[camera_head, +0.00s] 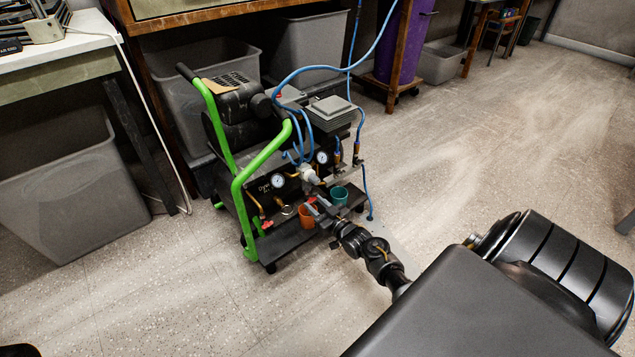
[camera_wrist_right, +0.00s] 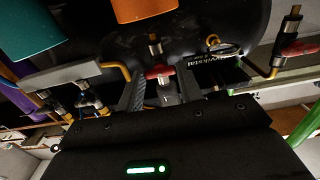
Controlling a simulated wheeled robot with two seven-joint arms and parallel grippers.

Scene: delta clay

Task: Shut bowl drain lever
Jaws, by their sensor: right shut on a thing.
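A small red lever (camera_wrist_right: 158,72) on a brass drain fitting (camera_wrist_right: 154,45) sits between my right fingers in the right wrist view. My right gripper (camera_wrist_right: 160,88) is shut on this lever, with a dark finger on each side. In the head view my right gripper (camera_head: 318,207) reaches the front of the green-handled compressor (camera_head: 262,160), between the gauges and the lower shelf. The lever is too small and covered to make out clearly there. My left gripper is not in view.
A second red-handled valve (camera_wrist_right: 298,49) is at the wrist view's right. Blue hoses (camera_head: 290,85) rise above the compressor. Floor to the right is open.

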